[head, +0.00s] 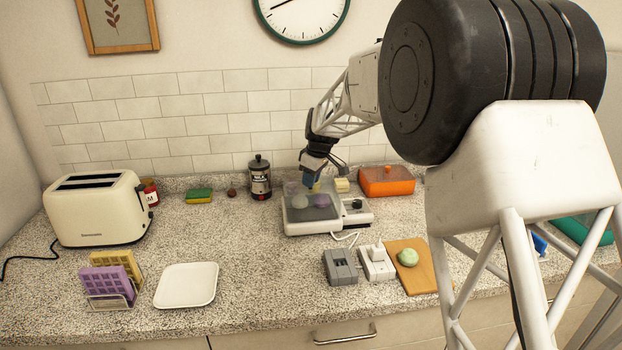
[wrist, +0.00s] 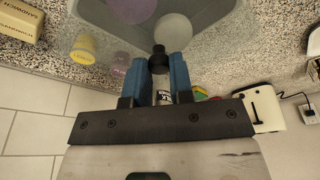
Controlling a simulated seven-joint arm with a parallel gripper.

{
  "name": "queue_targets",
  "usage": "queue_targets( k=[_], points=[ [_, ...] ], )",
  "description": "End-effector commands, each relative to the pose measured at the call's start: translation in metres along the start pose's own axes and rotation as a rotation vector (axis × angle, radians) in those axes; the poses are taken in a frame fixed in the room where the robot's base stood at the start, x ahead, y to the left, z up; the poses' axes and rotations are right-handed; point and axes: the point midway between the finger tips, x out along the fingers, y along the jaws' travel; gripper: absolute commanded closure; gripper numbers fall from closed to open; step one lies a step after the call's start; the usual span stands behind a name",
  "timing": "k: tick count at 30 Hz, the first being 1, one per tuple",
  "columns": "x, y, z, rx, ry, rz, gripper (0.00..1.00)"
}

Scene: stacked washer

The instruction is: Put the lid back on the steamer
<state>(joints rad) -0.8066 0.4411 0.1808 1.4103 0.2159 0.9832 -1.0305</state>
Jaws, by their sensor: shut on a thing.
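The steamer (head: 297,229) is a pale, low appliance with a dark dial on its right side, standing at the back middle of the counter. My gripper (head: 312,183) is directly above it, pointing down. In the wrist view, its blue fingers (wrist: 159,66) are shut on the black knob (wrist: 158,50) of the clear lid (wrist: 222,18). Through the lid I see a purple round thing (wrist: 130,8) and a whitish round thing (wrist: 174,32). The lid is at the steamer's top; I cannot tell whether it is fully seated.
An orange box (head: 386,182) and a small pale yellow block (head: 342,185) stand right of the steamer. A dark jar (head: 260,180) is to its left. In front are a grey block (head: 340,267), a white plug block (head: 376,263) and a wooden board (head: 414,280). A white plate (head: 186,286) lies front left.

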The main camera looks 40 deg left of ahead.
Motion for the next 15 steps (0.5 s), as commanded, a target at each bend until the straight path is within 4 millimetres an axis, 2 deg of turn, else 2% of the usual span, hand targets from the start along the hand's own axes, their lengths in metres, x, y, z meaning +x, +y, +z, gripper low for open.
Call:
queue_targets(
  k=[8,9,14,15],
  points=[
    [-0.0008,0.0001,-0.0003,0.0,0.001,0.001,1.0],
    [-0.0008,0.0001,-0.0003,0.0,0.001,0.001,0.75],
    [-0.0008,0.0001,-0.0003,0.0,0.001,0.001,0.51],
    [-0.0008,0.0001,-0.0003,0.0,0.001,0.001,0.49]
  ],
)
